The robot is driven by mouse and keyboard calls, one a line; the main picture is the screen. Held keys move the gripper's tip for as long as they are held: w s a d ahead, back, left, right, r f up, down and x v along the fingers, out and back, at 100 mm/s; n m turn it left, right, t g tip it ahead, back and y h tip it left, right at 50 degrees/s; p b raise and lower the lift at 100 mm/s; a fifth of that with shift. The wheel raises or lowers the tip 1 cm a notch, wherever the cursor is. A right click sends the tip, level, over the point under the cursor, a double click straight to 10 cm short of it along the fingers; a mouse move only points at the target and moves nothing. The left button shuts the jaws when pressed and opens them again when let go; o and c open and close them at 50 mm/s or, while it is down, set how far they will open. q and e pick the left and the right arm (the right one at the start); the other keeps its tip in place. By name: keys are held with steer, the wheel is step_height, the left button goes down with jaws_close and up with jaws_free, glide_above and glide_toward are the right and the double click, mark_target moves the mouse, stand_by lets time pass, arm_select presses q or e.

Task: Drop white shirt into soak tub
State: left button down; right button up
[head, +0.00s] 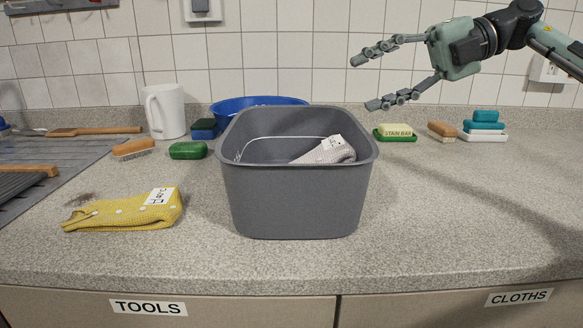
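The grey soak tub (294,205) stands on the counter in the middle of the head view. A whitish folded cloth (328,152) with a small label, which looks like the white shirt, lies inside the tub at its right side. Its lower part is hidden by the tub's front wall. My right gripper (362,84) comes in from the upper right. Its fingers are spread, with nothing between them, above and behind the tub's right rim, apart from it. My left gripper is not in view.
A yellow dotted cloth (120,211) lies left of the tub. A blue basin (262,102) and white jug (165,110) stand behind. Green soap (188,150) and a brush (134,149) lie left. A stain bar (396,132) is at right. The right front counter is clear.

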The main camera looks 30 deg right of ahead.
steer(key=v, duration=1.2)
steer(key=shift+s+f, duration=0.1)
stand_by(0.4)
